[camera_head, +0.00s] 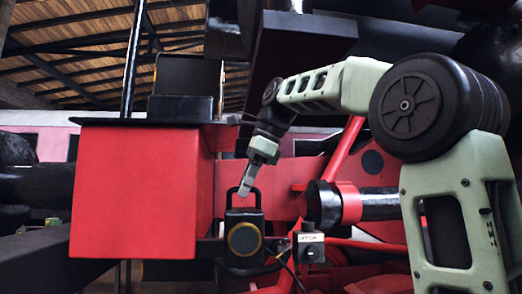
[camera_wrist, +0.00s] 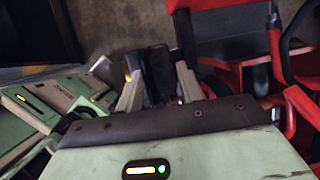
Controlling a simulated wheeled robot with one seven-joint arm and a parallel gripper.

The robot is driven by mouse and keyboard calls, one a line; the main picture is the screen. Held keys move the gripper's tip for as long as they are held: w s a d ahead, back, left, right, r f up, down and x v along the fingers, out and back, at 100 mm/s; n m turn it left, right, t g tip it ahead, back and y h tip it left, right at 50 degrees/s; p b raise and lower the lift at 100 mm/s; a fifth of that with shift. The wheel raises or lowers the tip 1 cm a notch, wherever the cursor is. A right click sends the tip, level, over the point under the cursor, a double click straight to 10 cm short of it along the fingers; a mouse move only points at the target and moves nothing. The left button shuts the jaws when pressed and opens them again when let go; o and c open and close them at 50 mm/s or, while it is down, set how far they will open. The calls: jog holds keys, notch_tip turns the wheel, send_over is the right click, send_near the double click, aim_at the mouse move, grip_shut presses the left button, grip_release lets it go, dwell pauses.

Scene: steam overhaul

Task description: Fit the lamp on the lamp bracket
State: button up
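The lamp (camera_head: 262,240) is a black box with a round amber-rimmed lens and a black loop handle on top. It sits upright in front of the red machinery, right of the large red box. My gripper (camera_head: 244,192) points down at the handle, with one pale finger overlapping the loop. In the wrist view, the two fingers of my gripper (camera_wrist: 158,82) stand apart, with dark lamp parts between and beyond them. A yellow edge of the lamp (camera_wrist: 127,70) shows by the left finger. I cannot make out the lamp bracket for certain; the lamp's underside is hard to see.
A large red box (camera_head: 140,190) with a black top stands left of the lamp. A small labelled switch box (camera_head: 311,247) with a cable is close on the right. A black cylinder (camera_head: 325,205) and red bars crowd the right side.

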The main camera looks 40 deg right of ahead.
jog(key=p+v, duration=0.3)
jog(key=v, duration=1.3)
jog(key=shift+s, duration=0.15)
jog(key=shift+r, duration=0.1)
